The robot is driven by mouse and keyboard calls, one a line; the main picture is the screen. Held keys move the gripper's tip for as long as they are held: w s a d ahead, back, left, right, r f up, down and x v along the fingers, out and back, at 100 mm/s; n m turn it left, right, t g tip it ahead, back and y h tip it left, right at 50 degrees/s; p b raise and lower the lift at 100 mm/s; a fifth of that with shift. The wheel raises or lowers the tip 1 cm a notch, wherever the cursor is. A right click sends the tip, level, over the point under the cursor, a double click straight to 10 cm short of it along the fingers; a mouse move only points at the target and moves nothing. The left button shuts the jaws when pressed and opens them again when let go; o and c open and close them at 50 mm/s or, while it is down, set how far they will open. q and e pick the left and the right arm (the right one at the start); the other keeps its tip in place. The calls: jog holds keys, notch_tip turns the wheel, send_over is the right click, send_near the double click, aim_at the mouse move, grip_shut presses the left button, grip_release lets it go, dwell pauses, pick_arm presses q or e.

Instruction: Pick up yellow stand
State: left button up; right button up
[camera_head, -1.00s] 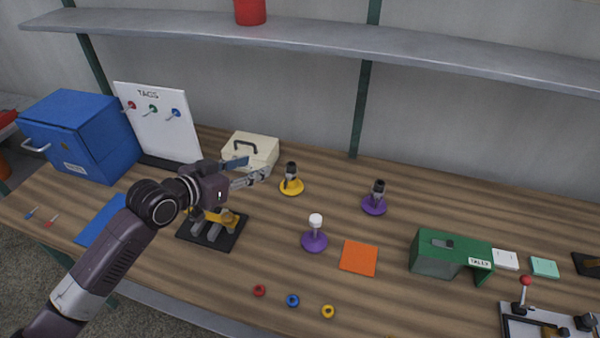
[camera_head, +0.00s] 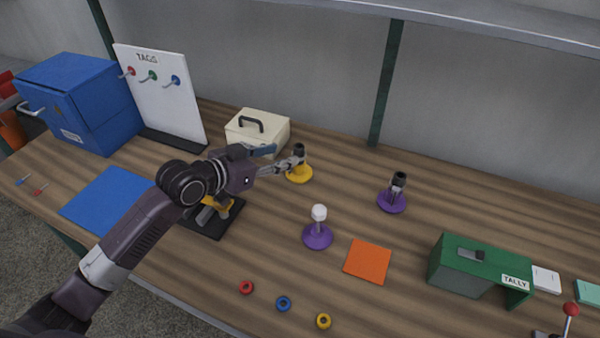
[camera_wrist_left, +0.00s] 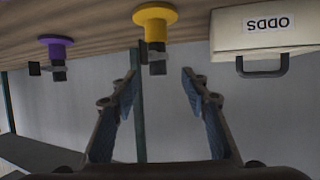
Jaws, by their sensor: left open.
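The yellow stand (camera_head: 299,174) is upright on the wooden table, with a round yellow base and a black top. In the left wrist view the yellow stand (camera_wrist_left: 155,22) shows upside down, just beyond the opening between the fingers. My left gripper (camera_head: 284,158) reaches in from the left, its fingertips close beside the stand's post. In the left wrist view the left gripper (camera_wrist_left: 160,80) has its two fingers spread with nothing between them. I cannot tell whether a fingertip touches the stand. My right gripper is in neither view.
A cream box (camera_head: 257,130) marked ODDS stands just behind the gripper. Purple stands (camera_head: 391,202) (camera_head: 317,237) are to the right. A black fixture (camera_head: 212,222) is under my arm. An orange mat (camera_head: 368,262), small rings and a green box (camera_head: 478,270) lie further right.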

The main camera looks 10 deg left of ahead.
aim_at(298, 153)
pick_arm(q)
jog(key=shift+s+f+p+x, duration=0.15)
jog(key=shift+p+x, duration=0.15)
jog(key=shift+x, duration=1.7)
jog(key=shift+s+f+p+x, duration=0.15)
jog(key=shift+p+x, duration=0.15)
jog(key=shift+x, duration=1.7)
jog(key=shift+d, duration=0.2)
jog(key=shift+c, duration=0.6)
grip_shut()
